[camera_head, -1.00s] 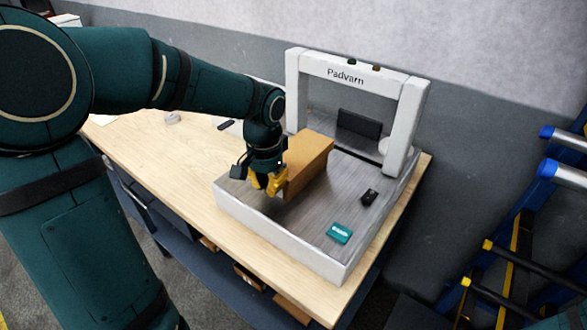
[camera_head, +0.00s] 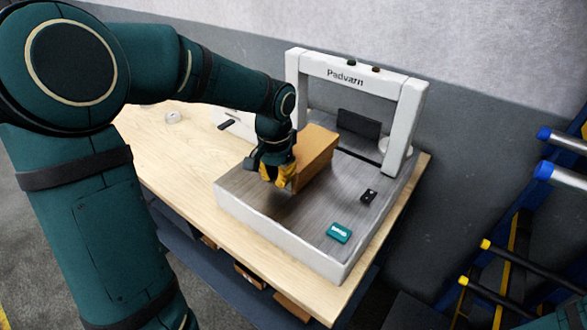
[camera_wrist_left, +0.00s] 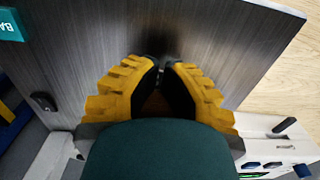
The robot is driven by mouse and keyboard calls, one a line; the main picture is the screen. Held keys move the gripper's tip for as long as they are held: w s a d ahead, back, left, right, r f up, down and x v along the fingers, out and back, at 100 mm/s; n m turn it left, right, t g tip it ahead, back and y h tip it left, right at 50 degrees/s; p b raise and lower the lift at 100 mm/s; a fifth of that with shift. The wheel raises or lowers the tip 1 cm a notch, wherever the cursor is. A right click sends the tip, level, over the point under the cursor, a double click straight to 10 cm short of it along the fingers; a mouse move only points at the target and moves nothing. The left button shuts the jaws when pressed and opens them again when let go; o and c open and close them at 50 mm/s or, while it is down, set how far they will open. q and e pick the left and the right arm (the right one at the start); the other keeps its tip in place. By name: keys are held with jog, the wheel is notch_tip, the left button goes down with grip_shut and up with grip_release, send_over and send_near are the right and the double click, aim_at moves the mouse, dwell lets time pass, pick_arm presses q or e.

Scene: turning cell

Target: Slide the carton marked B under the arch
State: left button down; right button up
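The brown carton (camera_head: 316,152) lies on the grey deck of a white-edged base (camera_head: 285,238), in front of the white arch (camera_head: 362,82) lettered "Padvarn". No B mark is visible on it. My left gripper (camera_head: 279,176) is low at the carton's near left end, seemingly touching it. In the left wrist view its yellow fingers (camera_wrist_left: 165,64) are brought together at the tips over the deck, with nothing seen gripped between them. The carton is mostly hidden in that view. My right gripper is out of view.
A teal block (camera_head: 339,232) and a small black item (camera_head: 368,196) lie on the deck's right side. A dark panel (camera_head: 359,124) stands behind the arch opening. A white roll (camera_head: 173,116) lies on the wooden table (camera_head: 165,150). Racks stand at right.

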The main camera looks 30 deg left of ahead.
aim_at(308, 143)
pick_arm(q)
jog(key=shift+w+d+p, duration=0.15)
jog(key=shift+w+p, duration=0.45)
jog(key=shift+w, duration=0.85)
jog(key=shift+w, duration=0.1)
jog(key=shift+w+d+p, duration=0.1)
jog(key=shift+w+p, duration=0.55)
jog(key=shift+w, duration=0.75)
jog(key=shift+w, duration=0.1)
jog(key=shift+w+d+p, duration=0.15)
jog(key=shift+w+p, duration=0.6)
jog(key=shift+w, duration=0.65)
jog(key=shift+w+d+p, duration=0.15)
jog(key=shift+w+p, duration=0.6)
jog(key=shift+w, duration=0.75)
